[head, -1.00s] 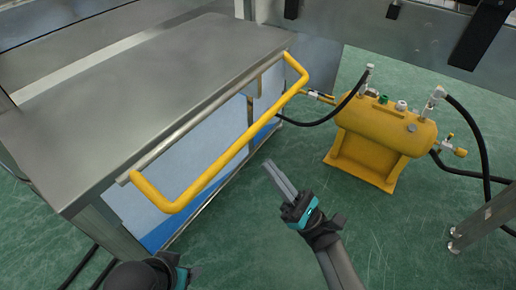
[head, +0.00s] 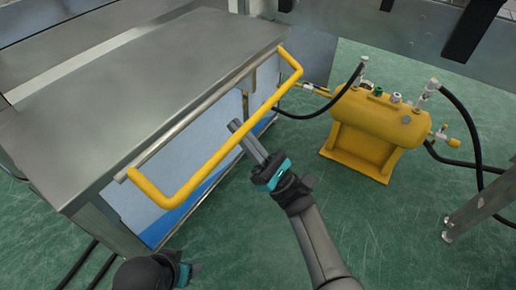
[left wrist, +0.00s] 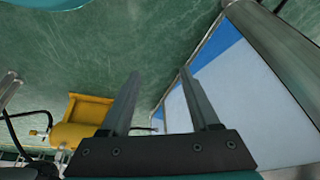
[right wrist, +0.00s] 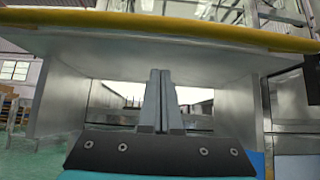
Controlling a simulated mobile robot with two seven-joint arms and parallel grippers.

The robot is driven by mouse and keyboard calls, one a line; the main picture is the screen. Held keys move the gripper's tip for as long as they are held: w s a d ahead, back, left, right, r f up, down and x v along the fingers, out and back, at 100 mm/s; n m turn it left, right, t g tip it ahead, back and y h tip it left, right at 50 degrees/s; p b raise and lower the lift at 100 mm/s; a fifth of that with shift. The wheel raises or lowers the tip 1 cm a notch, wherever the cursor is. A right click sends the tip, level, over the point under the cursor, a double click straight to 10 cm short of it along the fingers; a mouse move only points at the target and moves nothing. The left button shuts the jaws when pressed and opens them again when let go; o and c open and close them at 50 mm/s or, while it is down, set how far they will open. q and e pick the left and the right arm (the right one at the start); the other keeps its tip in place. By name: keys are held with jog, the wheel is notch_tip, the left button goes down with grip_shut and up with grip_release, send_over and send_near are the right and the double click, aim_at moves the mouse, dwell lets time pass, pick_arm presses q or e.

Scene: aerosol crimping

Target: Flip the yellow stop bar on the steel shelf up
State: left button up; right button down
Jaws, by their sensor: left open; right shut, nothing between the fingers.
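The yellow stop bar (head: 208,168) is a U-shaped tube sticking out from the long front edge of the steel shelf (head: 120,95). In the head view my right gripper (head: 234,125) is shut and empty, its fingertips at the middle of the bar's long side. In the right wrist view the bar (right wrist: 200,29) crosses the top of the picture, above my shut fingers (right wrist: 161,72); contact cannot be told. My left gripper is at the bottom edge of the head view, fingers hidden; the left wrist view shows it open and empty (left wrist: 159,73).
A yellow tank (head: 378,118) with black hoses and valves stands on the green floor right of the shelf. A metal leg (head: 480,208) is at the right edge. Blue and white panels (head: 150,207) close the shelf's front below the bar.

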pick_arm(q)
jog(key=shift+s+f+p, duration=0.25)
jog(key=shift+f+p, duration=0.25)
jog(key=shift+f, duration=0.7)
pick_arm(e)
jog(key=shift+s+d+r, duration=0.45)
jog(key=shift+d+r, duration=0.15)
jog(key=shift+r, duration=0.05)
jog(key=shift+s+d+r, duration=0.45)
jog(key=shift+d+r, duration=0.1)
jog(key=shift+r, duration=0.05)
jog(key=shift+w, duration=0.1)
